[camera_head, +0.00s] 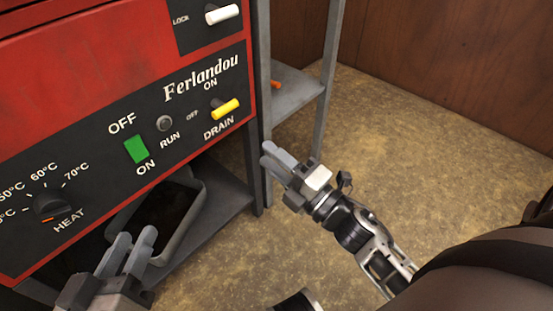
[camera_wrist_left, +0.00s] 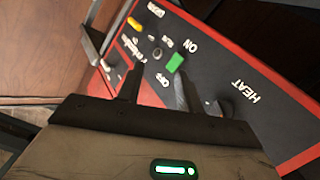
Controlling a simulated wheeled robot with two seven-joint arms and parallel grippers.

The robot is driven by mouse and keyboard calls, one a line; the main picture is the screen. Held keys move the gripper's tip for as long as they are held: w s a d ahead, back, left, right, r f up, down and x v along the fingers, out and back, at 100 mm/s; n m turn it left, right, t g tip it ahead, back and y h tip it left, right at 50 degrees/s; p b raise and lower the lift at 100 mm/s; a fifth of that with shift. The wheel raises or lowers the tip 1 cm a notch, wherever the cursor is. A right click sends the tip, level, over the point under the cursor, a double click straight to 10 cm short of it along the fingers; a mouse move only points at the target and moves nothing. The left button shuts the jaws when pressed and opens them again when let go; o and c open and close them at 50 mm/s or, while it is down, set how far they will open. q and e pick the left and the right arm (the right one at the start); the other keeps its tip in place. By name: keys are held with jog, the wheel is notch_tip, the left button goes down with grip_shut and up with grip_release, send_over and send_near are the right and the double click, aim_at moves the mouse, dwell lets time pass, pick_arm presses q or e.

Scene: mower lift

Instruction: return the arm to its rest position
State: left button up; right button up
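My left gripper (camera_head: 133,240) is at the bottom left of the head view, in front of the red machine's lower edge, below the green switch (camera_head: 136,149). Its two fingers stand apart with nothing between them; the left wrist view also shows the empty gap, with the green switch (camera_wrist_left: 175,62) beyond it. My right gripper (camera_head: 268,153) is near the middle, right of the machine by the grey frame leg. It holds nothing that I can see, and its fingers are close together. The rest position itself is not marked.
The red machine's black control panel (camera_head: 90,150) has a heat dial (camera_head: 52,204), a yellow drain lever (camera_head: 225,108) and a white lock lever (camera_head: 222,14). A grey tray (camera_head: 190,222) sits on the shelf below. Floor (camera_head: 430,140) on the right is clear up to a wooden wall.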

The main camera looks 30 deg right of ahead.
jog(key=shift+s+d, duration=0.1)
jog(key=shift+s, duration=0.15)
